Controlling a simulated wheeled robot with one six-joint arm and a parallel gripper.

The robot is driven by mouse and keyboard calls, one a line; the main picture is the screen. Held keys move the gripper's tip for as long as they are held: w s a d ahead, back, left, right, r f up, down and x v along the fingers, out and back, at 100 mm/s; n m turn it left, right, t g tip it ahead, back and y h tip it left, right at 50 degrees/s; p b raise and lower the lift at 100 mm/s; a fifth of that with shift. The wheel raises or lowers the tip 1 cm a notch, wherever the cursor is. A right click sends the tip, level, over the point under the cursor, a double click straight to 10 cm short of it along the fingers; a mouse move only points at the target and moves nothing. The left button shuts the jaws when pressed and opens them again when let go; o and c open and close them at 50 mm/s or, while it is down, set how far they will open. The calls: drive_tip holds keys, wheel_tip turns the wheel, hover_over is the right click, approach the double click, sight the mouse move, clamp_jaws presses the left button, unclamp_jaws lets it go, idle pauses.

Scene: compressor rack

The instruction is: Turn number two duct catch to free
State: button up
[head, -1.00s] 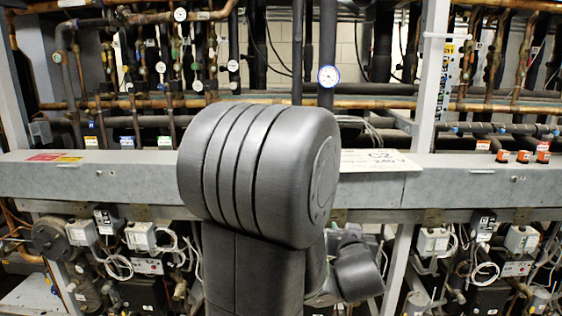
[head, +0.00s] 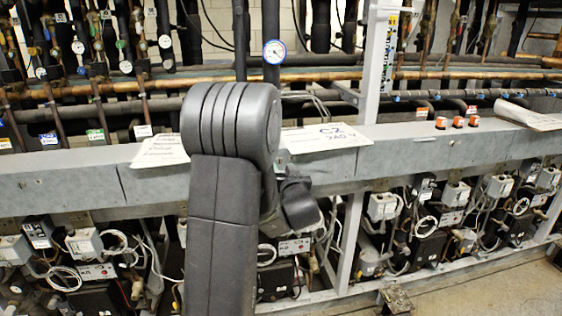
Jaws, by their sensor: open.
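A long grey metal duct (head: 400,148) runs across the view in front of the pipes.
A grey upright post (head: 377,60) rises between arm and fittings. Pipes fill the back. Boxes and looped cables crowd below.

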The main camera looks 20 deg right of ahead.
sight(279, 157)
drive_tip(key=shift+x, duration=1.5)
drive_tip(key=shift+c, duration=0.2)
clamp_jaws()
